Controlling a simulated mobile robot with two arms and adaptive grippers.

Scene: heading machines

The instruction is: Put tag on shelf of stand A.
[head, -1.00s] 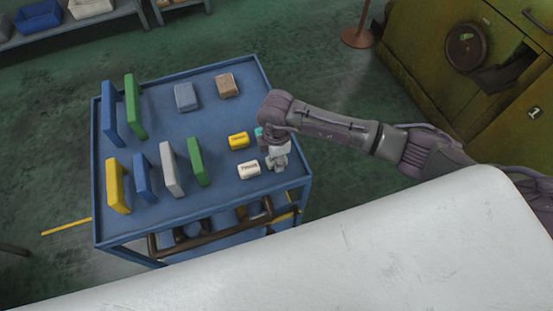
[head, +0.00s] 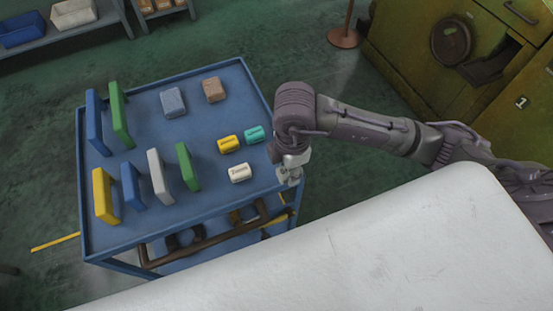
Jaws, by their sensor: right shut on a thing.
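My right gripper (head: 289,172) is over the right edge of the blue cart (head: 150,230), pointing down. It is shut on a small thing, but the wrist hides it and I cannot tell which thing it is. Small labelled blocks that look like tags lie on the cart top left of the gripper: a yellow one (head: 228,144), a teal one (head: 254,134) and a white one (head: 239,173). None of these touches the gripper. I cannot pick out a shelf marked stand A. My left gripper is out of view.
Several upright panels stand on the cart's left half, among them a yellow one (head: 105,196) and a green one (head: 121,115). A grey-blue block (head: 173,102) and a brown block (head: 214,89) lie behind. A green cabinet (head: 420,50) stands at right.

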